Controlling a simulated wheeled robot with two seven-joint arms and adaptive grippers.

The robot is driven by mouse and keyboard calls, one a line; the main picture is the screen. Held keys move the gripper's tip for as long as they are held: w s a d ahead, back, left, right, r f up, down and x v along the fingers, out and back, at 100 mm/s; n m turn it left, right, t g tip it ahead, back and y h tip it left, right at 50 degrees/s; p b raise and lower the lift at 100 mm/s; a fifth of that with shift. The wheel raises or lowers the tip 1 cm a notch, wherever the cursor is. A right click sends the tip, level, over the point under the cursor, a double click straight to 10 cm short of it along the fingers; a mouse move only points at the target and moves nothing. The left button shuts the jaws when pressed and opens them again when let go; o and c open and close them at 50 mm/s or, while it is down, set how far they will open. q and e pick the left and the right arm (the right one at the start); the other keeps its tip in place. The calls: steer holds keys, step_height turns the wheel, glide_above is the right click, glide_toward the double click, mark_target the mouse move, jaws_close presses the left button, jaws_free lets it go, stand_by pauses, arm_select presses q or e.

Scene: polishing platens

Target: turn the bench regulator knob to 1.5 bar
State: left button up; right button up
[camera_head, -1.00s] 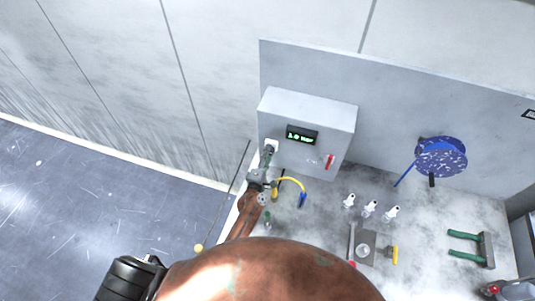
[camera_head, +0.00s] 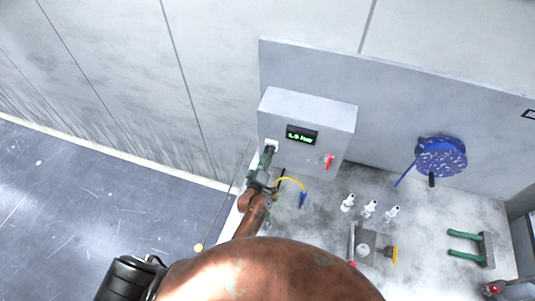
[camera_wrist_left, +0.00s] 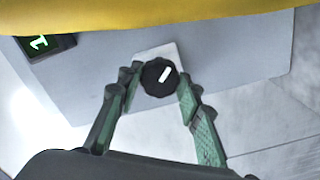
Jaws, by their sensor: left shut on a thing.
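The regulator is a pale grey box (camera_head: 325,115) on the bench against the back panel. Its green display (camera_head: 301,135) appears to read 1.5 bar; the small digits are blurred. The knob (camera_wrist_left: 159,76) is black and ribbed, with a white pointer tilted to the upper right in the left wrist view. My left gripper (camera_head: 269,153) reaches the lower left of the box front and hides most of the knob in the head view. My right gripper is not in view.
A red lever (camera_head: 329,161) sits on the box's right front. A yellow hose (camera_head: 290,180) with a blue end lies beside my left gripper. White fittings (camera_head: 369,208), a plate with a yellow-handled tool (camera_head: 394,254), and a blue hose reel (camera_head: 441,157) stand to the right.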

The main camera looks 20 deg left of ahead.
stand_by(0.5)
arm_select(q)
steer(key=o, duration=1.2)
steer(key=shift+c, duration=0.2)
